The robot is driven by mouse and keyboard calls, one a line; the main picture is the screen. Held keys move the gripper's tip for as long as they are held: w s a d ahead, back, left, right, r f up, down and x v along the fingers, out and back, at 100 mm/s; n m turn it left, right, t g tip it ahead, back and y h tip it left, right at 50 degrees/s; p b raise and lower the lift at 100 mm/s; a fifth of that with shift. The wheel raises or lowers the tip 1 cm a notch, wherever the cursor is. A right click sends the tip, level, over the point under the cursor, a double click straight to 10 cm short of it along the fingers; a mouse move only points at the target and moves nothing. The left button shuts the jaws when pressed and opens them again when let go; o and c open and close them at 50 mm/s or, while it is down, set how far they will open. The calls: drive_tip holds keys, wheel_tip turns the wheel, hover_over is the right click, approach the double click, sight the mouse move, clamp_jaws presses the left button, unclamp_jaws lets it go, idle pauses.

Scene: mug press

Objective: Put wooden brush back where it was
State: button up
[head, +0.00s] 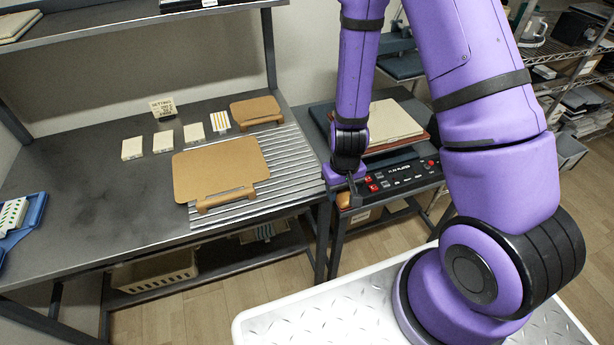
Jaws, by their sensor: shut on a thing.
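My gripper (351,186) is at the front left corner of the press, by the left end of its control panel. Its jaws are partly hidden by the purple hand. A small orange-brown piece, which looks like the wooden brush (343,200), shows just below the hand. My gripper is shut on it. Most of the brush is hidden, so its bristles and tilt cannot be told.
The press (400,178) has a pale pad on top. Left of it, the grey table holds a ribbed metal rack (288,160), a large tan board (215,165), a smaller tan board (256,110), several pale blocks and a sign (163,108). The table's left middle is clear.

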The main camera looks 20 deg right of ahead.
hover_over(309, 174)
drive_tip(key=shift+f, duration=2.45)
drive_tip(key=shift+f, duration=0.1)
drive_tip(key=o, duration=1.2)
